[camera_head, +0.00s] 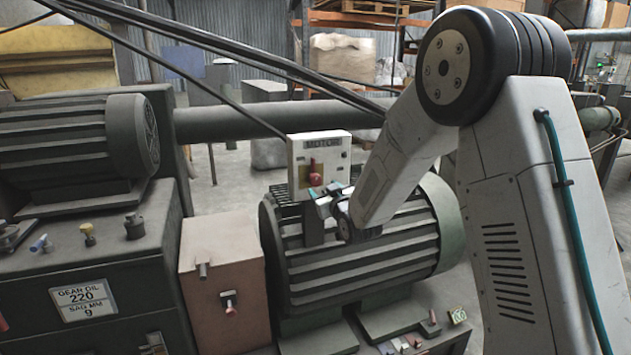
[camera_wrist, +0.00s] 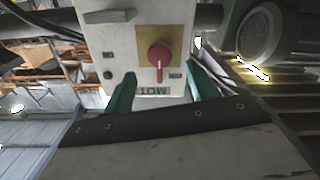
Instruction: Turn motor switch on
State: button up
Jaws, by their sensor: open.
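The motor switch box (camera_head: 336,150) is a pale box labelled MOTOR, standing on top of the ribbed green-grey motor (camera_head: 370,250). Its red rotary switch (camera_head: 315,178) sits on a yellow plate on the front face. In the wrist view the box appears upside down, with the red switch (camera_wrist: 159,54) near the middle and its lever pointing toward the MOTOR label. My gripper (camera_head: 322,203) is just in front of the box's lower part. In the wrist view its teal fingers (camera_wrist: 160,72) are spread on either side of the switch, apart from it. Nothing is held.
A brown box (camera_head: 220,270) with small levers stands left of the motor. A grey gear unit with an oil label (camera_head: 85,298) is further left. Dark slanted bars and a thick horizontal pipe (camera_head: 260,122) run behind the switch box.

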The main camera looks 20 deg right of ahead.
aim_at(316, 180)
jog(key=w, duration=0.7)
jog(key=shift+w+a+r, duration=0.2)
jog(key=shift+w+a, duration=0.15)
jog(key=shift+a, duration=0.05)
jog(key=c, duration=1)
